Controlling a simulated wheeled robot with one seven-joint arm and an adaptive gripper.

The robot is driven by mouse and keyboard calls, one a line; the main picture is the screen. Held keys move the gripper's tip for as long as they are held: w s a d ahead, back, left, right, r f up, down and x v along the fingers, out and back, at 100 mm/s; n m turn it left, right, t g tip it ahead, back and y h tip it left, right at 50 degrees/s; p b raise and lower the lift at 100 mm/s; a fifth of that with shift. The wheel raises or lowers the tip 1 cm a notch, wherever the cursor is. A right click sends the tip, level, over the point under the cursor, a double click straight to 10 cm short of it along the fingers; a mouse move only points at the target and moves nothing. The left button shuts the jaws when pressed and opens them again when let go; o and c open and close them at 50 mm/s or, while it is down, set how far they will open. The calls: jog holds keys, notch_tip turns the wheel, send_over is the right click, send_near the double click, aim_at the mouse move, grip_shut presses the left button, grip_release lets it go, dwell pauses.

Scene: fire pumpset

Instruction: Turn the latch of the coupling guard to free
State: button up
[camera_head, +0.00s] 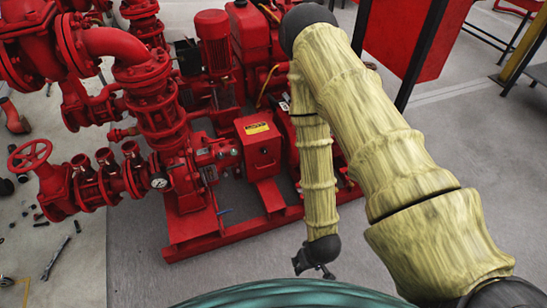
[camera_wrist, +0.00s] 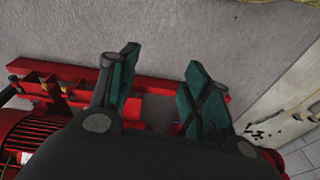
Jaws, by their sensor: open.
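The coupling guard (camera_head: 258,145) is a red box with a yellow label on its upper part. It stands on the red pump base, between the pump and the engine in the head view. I cannot make out its latch; it is too small or hidden. My gripper (camera_head: 320,271) hangs to the right and in front of the guard, apart from it, beyond the base's front edge. In the wrist view my gripper (camera_wrist: 158,82) is open and empty, its two green-padded fingers well apart. The guard cannot be made out in the wrist view.
The red base rail (camera_head: 235,232) runs along the front; in the wrist view the red rail (camera_wrist: 160,86) passes behind my fingers. A valve handwheel (camera_head: 30,155) and red pipes stand at left. Tools (camera_head: 55,258) lie on the left floor. The grey floor (camera_head: 140,275) in front is clear.

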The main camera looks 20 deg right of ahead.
jog(key=w+f+t+b, duration=0.4)
jog(key=w+f+b, duration=0.45)
jog(key=w, duration=0.55)
jog(key=m+t+b, duration=0.3)
jog(key=t+b, duration=0.9)
jog(key=b, duration=1.8)
send_near(265, 152)
jog(key=w+b, duration=0.4)
jog(key=w, duration=0.3)
jog(key=shift+w+f, duration=0.15)
jog(key=shift+w, duration=1.05)
jog(key=c, duration=1)
